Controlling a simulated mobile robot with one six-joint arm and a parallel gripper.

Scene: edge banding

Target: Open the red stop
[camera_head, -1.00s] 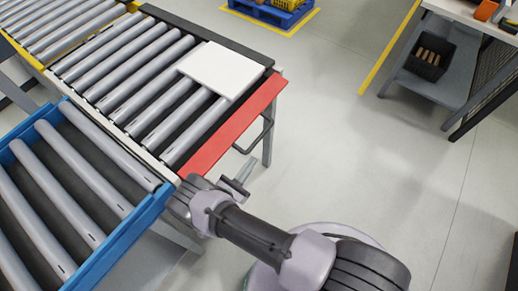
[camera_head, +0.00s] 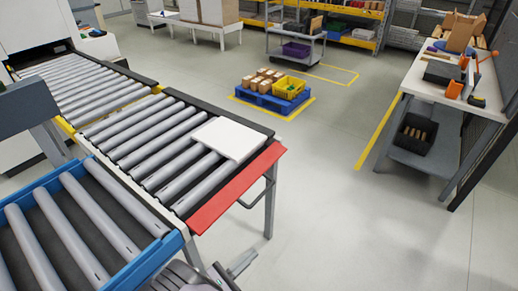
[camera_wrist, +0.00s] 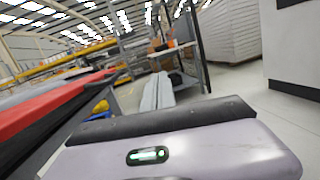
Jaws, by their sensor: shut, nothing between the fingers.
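The red stop (camera_head: 236,191) is a long red plate across the near end of the roller conveyor. In the wrist view the red stop (camera_wrist: 45,103) runs along the left side. A white panel (camera_head: 232,138) lies flat on the rollers, close behind the stop. My gripper (camera_head: 243,262) is below and in front of the stop's near-left end, apart from it. In the wrist view my gripper (camera_wrist: 158,92) has its fingers together, with nothing between them. The lower part of my arm is cut off by the head view's bottom edge.
A blue-framed roller cart (camera_head: 150,262) stands at the left, beside the conveyor. A blue pallet (camera_head: 272,98) with boxes and a yellow crate lies farther back. A workbench (camera_head: 425,92) stands at the right. The floor between conveyor and workbench is clear.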

